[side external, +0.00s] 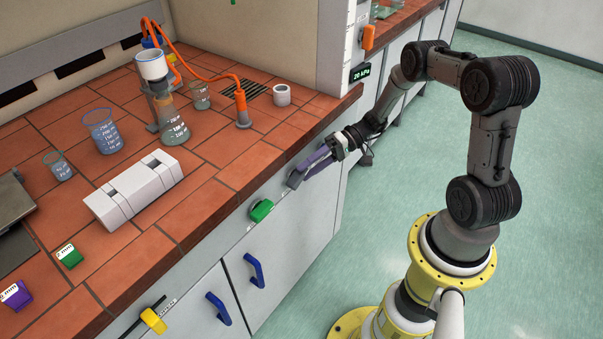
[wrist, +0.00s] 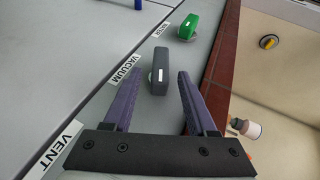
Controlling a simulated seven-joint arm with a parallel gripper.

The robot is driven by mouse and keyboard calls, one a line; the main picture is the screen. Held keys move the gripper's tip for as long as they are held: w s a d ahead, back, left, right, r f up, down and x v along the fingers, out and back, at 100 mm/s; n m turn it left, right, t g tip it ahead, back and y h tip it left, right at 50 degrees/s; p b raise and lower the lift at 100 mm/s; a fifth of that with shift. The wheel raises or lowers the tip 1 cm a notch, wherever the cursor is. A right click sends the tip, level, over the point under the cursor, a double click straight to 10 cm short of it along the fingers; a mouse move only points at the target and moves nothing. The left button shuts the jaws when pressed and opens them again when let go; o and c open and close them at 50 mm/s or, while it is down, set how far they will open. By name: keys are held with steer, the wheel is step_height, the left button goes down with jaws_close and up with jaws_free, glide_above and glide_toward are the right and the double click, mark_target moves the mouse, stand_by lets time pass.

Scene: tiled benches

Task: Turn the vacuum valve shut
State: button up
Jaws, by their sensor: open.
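The vacuum valve is a dark grey knob (wrist: 160,72) on the bench's front panel, above the label "VACUUM" (wrist: 124,70) in the wrist view. In the side external view the grey knob (side external: 295,178) sits just under the tiled bench edge, at my gripper's tips. My gripper (wrist: 155,85) is open, with its two purple fingers pointing at the panel. The knob lies between the fingertips or just beyond them; no contact is visible. In the side external view my gripper (side external: 308,168) comes in from the right and partly covers the knob.
A green knob (side external: 262,210) marked "WATER" is left of the grey one. A "VENT" label (wrist: 60,145) is on the other side. A yellow knob (side external: 153,320) and blue door handles (side external: 218,308) are further along. Glassware and a white block (side external: 134,190) stand on the tiled bench top.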

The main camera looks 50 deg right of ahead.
steer(key=v, duration=1.1)
